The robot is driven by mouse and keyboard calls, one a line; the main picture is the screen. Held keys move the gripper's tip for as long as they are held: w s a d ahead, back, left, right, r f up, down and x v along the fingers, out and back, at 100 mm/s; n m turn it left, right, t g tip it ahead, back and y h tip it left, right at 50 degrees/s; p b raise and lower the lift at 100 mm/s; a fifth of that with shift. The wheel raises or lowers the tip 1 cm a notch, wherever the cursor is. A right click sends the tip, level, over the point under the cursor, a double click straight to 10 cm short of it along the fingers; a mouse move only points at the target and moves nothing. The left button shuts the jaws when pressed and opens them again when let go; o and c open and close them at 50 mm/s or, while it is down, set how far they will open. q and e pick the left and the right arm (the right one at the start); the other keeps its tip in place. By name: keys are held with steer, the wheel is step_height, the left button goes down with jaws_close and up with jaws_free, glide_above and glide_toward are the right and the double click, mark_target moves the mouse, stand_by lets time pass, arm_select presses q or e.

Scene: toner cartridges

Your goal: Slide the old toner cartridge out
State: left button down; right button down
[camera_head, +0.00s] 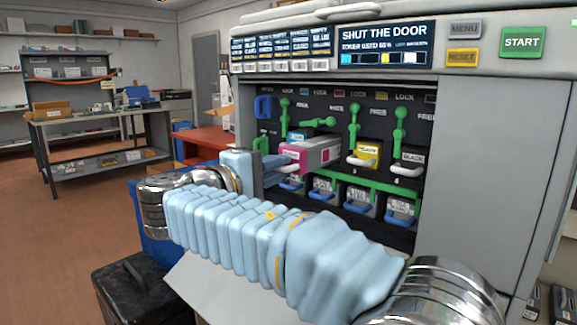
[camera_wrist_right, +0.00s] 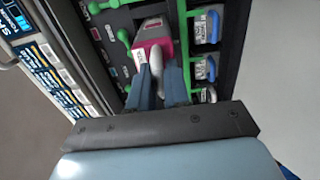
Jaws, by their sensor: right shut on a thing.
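The magenta toner cartridge (camera_head: 322,153) sticks partly out of its slot in the open printer. In the right wrist view its pink and grey front (camera_wrist_right: 155,42) is between the slots, with a pale handle (camera_wrist_right: 155,64). My right gripper (camera_head: 277,172) is at the cartridge's front, its blue fingers (camera_wrist_right: 161,84) shut on that handle. The green lever (camera_head: 320,122) above this cartridge lies sideways; the neighbouring levers stand roughly upright. The yellow cartridge (camera_head: 367,154) and black cartridge (camera_head: 408,160) sit in their slots to the right. My left gripper is not in view.
The printer's display (camera_head: 387,58) reads "SHUT THE DOOR". A lower row of blue-handled containers (camera_head: 360,197) lies behind a green rail. A black bin (camera_head: 140,290) stands at lower left. A workbench (camera_head: 95,122) is farther back, with open floor before it.

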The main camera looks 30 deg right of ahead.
steer(key=v, duration=0.7)
steer(key=shift+a, duration=0.2)
steer(key=c, duration=0.7)
jaws_free()
steer(key=shift+s+a, duration=0.1)
steer(key=shift+p+v, duration=0.9)
steer(key=shift+v, duration=2.5)
